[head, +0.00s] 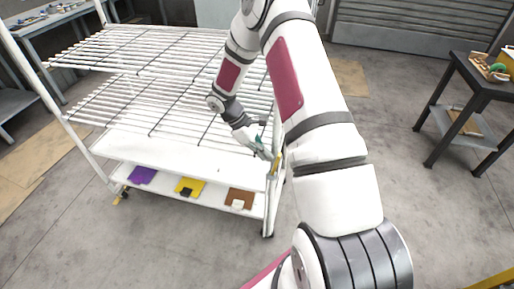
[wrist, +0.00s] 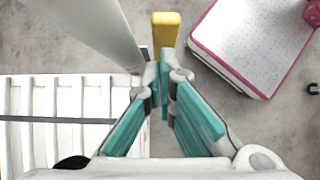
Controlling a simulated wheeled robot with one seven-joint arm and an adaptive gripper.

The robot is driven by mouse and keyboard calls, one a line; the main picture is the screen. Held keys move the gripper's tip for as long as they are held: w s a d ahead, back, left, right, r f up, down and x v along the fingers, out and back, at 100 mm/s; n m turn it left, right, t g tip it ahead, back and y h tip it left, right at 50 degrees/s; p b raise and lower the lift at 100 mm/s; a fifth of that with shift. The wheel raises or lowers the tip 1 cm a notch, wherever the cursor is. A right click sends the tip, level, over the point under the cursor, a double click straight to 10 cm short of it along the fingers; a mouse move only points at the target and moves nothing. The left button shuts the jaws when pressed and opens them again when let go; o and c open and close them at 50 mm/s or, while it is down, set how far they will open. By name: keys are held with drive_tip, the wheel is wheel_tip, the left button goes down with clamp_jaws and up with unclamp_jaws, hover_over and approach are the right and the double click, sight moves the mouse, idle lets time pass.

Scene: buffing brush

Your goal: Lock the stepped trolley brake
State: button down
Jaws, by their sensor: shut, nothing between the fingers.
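The stepped trolley (head: 185,150) is a white frame with sloping wire racks and a lower shelf; its white post and slats also show in the wrist view (wrist: 85,30). A yellow lever (wrist: 166,28), which looks like the brake, lies just beyond my fingertips in the wrist view, beside the post. In the head view a yellow piece (head: 276,163) shows at the trolley's right side by my gripper (head: 264,154). My gripper, with teal fingers (wrist: 160,72), is shut and empty. Whether the tips touch the lever I cannot tell.
Purple, yellow and brown pieces (head: 142,175) lie on the lower shelf (head: 105,150). A dark side table (head: 468,85) stands at right with small items on it. A workbench (head: 50,22) is at the far left. Floor between trolley and side table is clear.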

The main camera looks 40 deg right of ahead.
drive_tip(key=shift+s+d, duration=0.1)
drive_tip(key=shift+s, duration=0.05)
drive_tip(key=shift+s+d+r, duration=0.1)
drive_tip(key=shift+s+d, duration=0.35)
drive_tip(key=shift+s, duration=0.1)
drive_tip(key=shift+a, duration=0.1)
drive_tip(key=w+b+v, duration=0.1)
drive_tip(key=v, duration=1.2)
drive_tip(key=shift+a+f, duration=0.25)
drive_tip(key=shift+f, duration=0.2)
